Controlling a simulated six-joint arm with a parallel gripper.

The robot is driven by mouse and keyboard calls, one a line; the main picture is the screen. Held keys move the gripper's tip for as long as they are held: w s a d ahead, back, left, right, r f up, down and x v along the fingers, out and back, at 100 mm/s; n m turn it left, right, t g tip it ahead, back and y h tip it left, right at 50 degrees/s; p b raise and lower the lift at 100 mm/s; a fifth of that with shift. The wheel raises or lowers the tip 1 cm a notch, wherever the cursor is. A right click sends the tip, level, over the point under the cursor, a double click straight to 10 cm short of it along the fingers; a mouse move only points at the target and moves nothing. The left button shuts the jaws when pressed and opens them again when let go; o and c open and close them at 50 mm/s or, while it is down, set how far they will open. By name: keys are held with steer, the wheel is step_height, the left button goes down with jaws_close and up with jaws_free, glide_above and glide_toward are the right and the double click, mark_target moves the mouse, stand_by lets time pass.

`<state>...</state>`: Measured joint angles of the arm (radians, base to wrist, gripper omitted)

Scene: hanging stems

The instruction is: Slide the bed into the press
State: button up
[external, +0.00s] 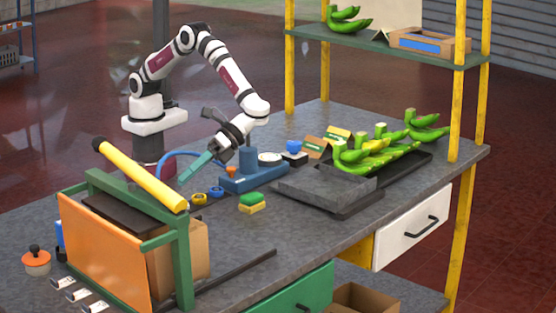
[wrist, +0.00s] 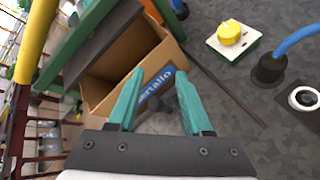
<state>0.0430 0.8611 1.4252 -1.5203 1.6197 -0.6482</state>
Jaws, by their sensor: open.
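A green frame (external: 183,262) with an orange panel (external: 105,250) and a yellow bar (external: 140,175) across its top stands at the front left; it looks like the press. A dark flat plate (external: 115,212) lies inside it, above a cardboard box (external: 182,246); I cannot tell whether this plate is the bed. The plate (wrist: 98,48) and box (wrist: 125,60) also show in the wrist view. My gripper (external: 190,172) is open and empty, its teal fingers pointing down beside the frame. In the wrist view my gripper (wrist: 160,73) is in front of the box's blue label.
A blue device with a hose (external: 255,178) stands right of my gripper. A grey slab (external: 325,187) and a dark tray (external: 415,175) with green bananas (external: 375,150) lie further right. The front-middle tabletop is mostly clear.

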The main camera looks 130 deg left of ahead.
steer(key=a+f+n+t+h, duration=0.1)
steer(key=a+f+n+t, duration=0.3)
steer(key=a+n+t, duration=0.8)
steer(key=w+d+f+n+g, duration=0.1)
steer(key=d+f, duration=0.1)
steer(key=d, duration=0.3)
steer(key=w+d+f+n+g, duration=0.1)
steer(key=w+d, duration=0.1)
steer(key=d, duration=0.4)
steer(key=w+d+f+n+g, duration=0.1)
steer(key=w+d+f+g, duration=0.1)
steer(key=d, duration=0.3)
steer(key=shift+w+d+f, duration=0.15)
steer(key=shift+d+f, duration=0.2)
steer(key=shift+c, duration=0.3)
jaws_close()
